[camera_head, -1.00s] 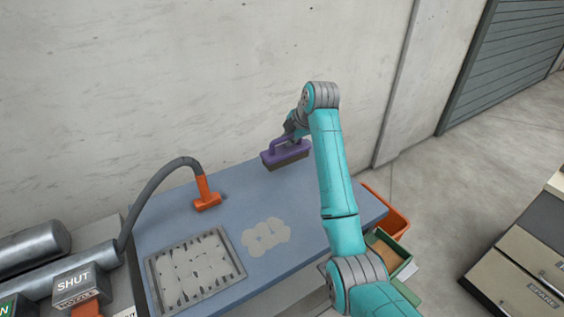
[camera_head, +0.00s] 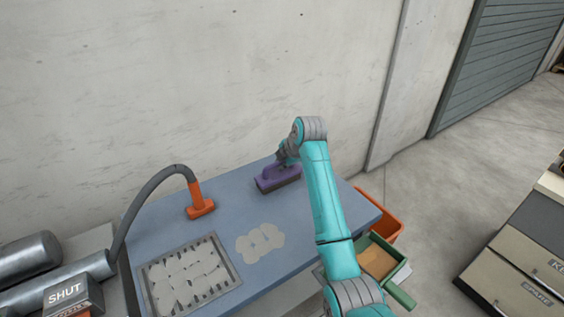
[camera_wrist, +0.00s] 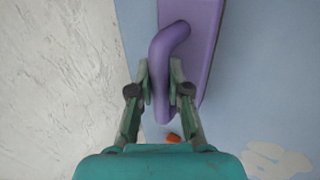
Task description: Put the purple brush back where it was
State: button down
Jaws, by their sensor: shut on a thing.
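The purple brush (camera_head: 277,180) is at the back of the blue table (camera_head: 212,224), near the wall. In the wrist view the brush (camera_wrist: 205,45) shows its purple back and looped handle, with the handle between the two fingers. My gripper (camera_head: 286,163) is shut on this handle; in the wrist view my gripper (camera_wrist: 161,82) comes from below in the picture. The brush looks level and is at or close to the table top; I cannot tell whether it touches.
An orange nozzle (camera_head: 200,205) on a grey hose stands on the table's left. A slotted grate (camera_head: 232,281) lies at the front left, beside a pale patch (camera_head: 260,242). An orange bin (camera_head: 385,215) and a green tray (camera_head: 403,271) are off the right edge.

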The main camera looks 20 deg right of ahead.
jog(key=c, duration=1.1)
grip_release()
jog(key=shift+r, duration=0.15)
jog(key=v, duration=1.2)
